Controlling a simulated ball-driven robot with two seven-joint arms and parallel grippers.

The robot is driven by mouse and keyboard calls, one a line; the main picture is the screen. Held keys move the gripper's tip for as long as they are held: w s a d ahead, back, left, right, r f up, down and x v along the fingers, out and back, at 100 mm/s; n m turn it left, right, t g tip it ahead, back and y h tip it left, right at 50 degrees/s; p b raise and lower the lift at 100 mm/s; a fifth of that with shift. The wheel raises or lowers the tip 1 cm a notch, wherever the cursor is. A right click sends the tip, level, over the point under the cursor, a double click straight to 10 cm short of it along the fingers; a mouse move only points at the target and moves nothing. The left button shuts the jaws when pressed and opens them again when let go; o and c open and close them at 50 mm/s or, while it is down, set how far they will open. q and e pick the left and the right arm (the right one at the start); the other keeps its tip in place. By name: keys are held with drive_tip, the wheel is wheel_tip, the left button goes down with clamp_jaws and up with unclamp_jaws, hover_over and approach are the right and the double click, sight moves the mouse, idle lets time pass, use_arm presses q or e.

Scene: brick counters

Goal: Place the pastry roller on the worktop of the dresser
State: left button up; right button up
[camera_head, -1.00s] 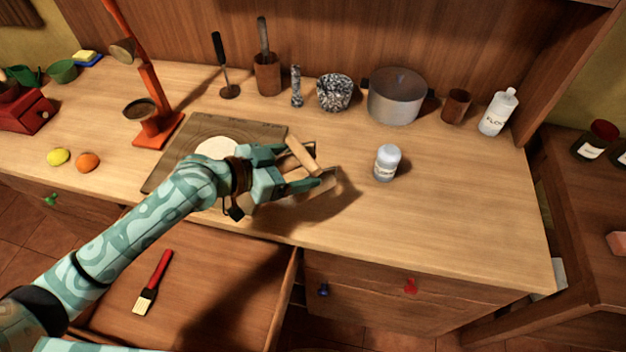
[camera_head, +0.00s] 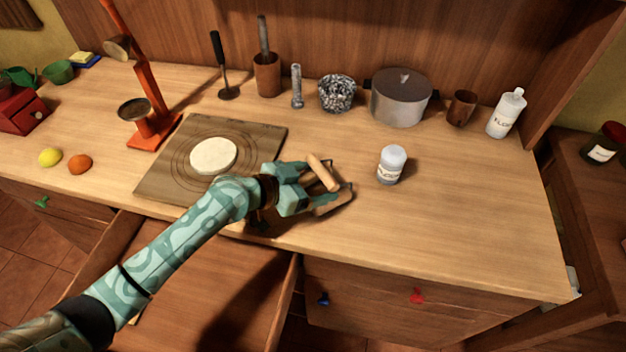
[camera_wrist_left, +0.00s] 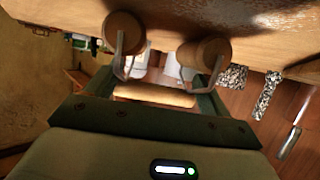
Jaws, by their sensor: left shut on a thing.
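My left gripper (camera_head: 314,187) is shut on the pastry roller (camera_head: 323,174), a light wooden tool with bent metal brackets. It is over the front middle of the dresser's worktop (camera_head: 450,210), right of the pastry board. In the left wrist view the roller's bar (camera_wrist_left: 155,95) lies between the fingers, with two round wooden parts (camera_wrist_left: 205,58) beyond it on the brackets. These parts are close to the worktop; I cannot tell whether they touch it. My right gripper is not in view.
A board with flat dough (camera_head: 160,180) lies left of my gripper. A white-capped jar (camera_head: 391,164) stands just right of it. A pot (camera_head: 400,97), mortar (camera_head: 337,94) and bottle (camera_head: 506,113) line the back. An open drawer (camera_head: 215,290) juts out below. The front right worktop is clear.

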use_arm(q)
drive_tip(key=shift+s+f+b, duration=0.15)
drive_tip(key=shift+f+b, duration=0.3)
drive_tip(key=shift+f, duration=0.2)
drive_tip(key=shift+c, duration=1)
drive_tip(key=o, duration=1.3)
drive_tip(key=shift+f, duration=0.15)
drive_tip(key=shift+c, duration=0.2)
drive_tip(key=shift+a+r+p, duration=0.25)
drive_tip(key=shift+r+p, duration=0.6)
drive_tip(key=shift+r, duration=0.1)
drive_tip(key=v, duration=1.1)
drive_tip(key=shift+p, duration=0.45)
drive_tip(key=shift+s+a+r, duration=0.1)
drive_tip(key=shift+a, duration=0.05)
